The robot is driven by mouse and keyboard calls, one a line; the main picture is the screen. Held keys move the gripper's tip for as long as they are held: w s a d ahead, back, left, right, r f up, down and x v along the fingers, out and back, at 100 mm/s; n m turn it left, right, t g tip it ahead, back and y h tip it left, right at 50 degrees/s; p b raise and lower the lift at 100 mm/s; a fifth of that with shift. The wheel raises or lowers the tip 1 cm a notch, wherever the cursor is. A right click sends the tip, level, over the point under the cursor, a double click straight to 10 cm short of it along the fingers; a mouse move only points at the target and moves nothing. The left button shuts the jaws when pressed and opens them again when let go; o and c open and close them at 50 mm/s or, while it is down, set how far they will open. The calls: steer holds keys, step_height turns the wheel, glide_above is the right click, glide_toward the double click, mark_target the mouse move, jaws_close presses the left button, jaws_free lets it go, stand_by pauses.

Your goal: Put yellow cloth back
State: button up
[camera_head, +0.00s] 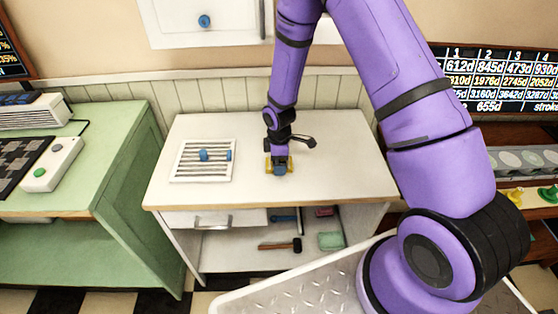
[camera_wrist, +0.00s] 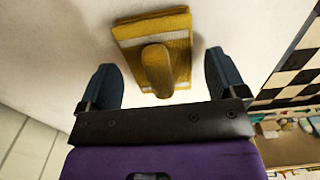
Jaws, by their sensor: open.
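The yellow cloth (camera_wrist: 178,30) lies on the white cabinet top, a folded piece with a pale stripe and a rounded yellow knob-like part on it. In the head view the cloth (camera_head: 268,165) shows only as small yellow bits around my gripper's end. My gripper (camera_head: 279,167) is at the cabinet top, pointing down at the cloth. In the wrist view my gripper (camera_wrist: 160,72) is open, with one blue finger on each side of the knob and visible gaps on both sides. The rest of the cloth is beyond the fingertips.
A white slotted rack (camera_head: 187,172) with blue knobs lies on the cabinet top (camera_head: 330,185) to the left. The open shelf below holds a hammer (camera_head: 280,245), a green block (camera_head: 330,241) and a pink item (camera_head: 323,211). A green cabinet (camera_head: 140,170) stands at left.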

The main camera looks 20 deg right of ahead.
steer(key=s+d+r+m+t, duration=0.1)
steer(key=s+d+r+m, duration=0.15)
steer(key=r, duration=0.95)
steer(key=s+d+r+m+t, duration=0.15)
steer(key=s+r, duration=0.25)
steer(key=r, duration=0.7)
steer(key=s+d+r+m, duration=0.1)
steer(key=s+r+m, duration=0.2)
steer(key=r, duration=0.9)
steer(key=s+d+r+m+t, duration=0.1)
steer(key=s+r+m, duration=0.2)
steer(key=s, duration=0.7)
steer(key=s+d+r+m+t, duration=0.1)
steer(key=s+r+m, duration=0.3)
steer(key=s+r, duration=0.4)
steer(key=shift+s+t, duration=0.35)
steer(key=shift+s, duration=0.55)
